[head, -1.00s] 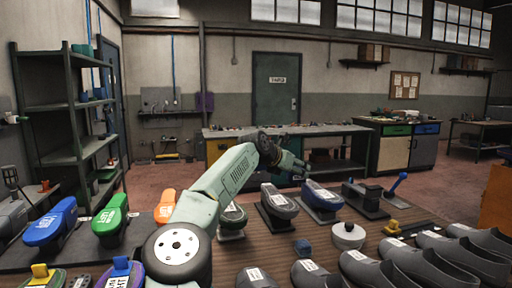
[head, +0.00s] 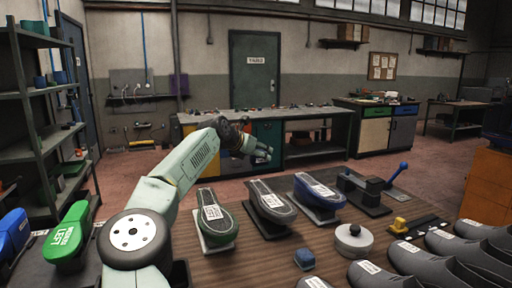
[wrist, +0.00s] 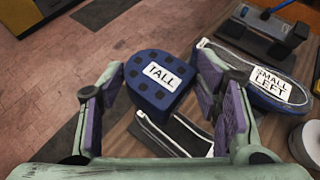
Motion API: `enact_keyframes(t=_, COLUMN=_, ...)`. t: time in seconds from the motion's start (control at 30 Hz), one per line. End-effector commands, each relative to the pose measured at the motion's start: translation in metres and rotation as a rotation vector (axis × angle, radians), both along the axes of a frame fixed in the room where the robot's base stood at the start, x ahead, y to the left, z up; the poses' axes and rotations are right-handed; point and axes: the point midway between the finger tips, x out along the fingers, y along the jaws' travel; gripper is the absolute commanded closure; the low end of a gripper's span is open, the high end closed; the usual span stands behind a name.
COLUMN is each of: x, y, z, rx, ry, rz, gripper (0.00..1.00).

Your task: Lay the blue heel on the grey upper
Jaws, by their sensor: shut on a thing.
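My gripper (head: 262,152) is in the air behind the row of uppers. In the wrist view my gripper (wrist: 160,82) is shut on the blue heel (wrist: 140,92), a dark blue block with dots and a "TALL" label. The heel is hard to make out in the head view. The grey upper (head: 272,206) stands on a dark base on the table, sole up, between a green and a blue upper. In the wrist view the grey upper (wrist: 190,138) shows just below the heel, partly hidden by it and a finger. The heel looks apart from it.
A blue upper (head: 318,190), labelled "SMALL LEFT" in the wrist view, and a green upper (head: 217,222) flank it. A press with a blue lever (head: 397,172) stands right. A white round puck (head: 354,241), a small blue block (head: 304,259) and several grey shoes (head: 460,258) are nearer.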

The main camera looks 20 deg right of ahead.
Motion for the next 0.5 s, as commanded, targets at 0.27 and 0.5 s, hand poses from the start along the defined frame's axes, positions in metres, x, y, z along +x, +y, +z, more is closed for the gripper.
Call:
enact_keyframes(t=0.27, x=0.0, y=0.0, z=-0.029, rx=-0.001, ry=0.001, rz=0.001, gripper=0.74)
enact_keyframes(t=0.5, x=0.0, y=0.0, z=-0.049, rx=-0.001, ry=0.001, rz=0.0, gripper=0.74)
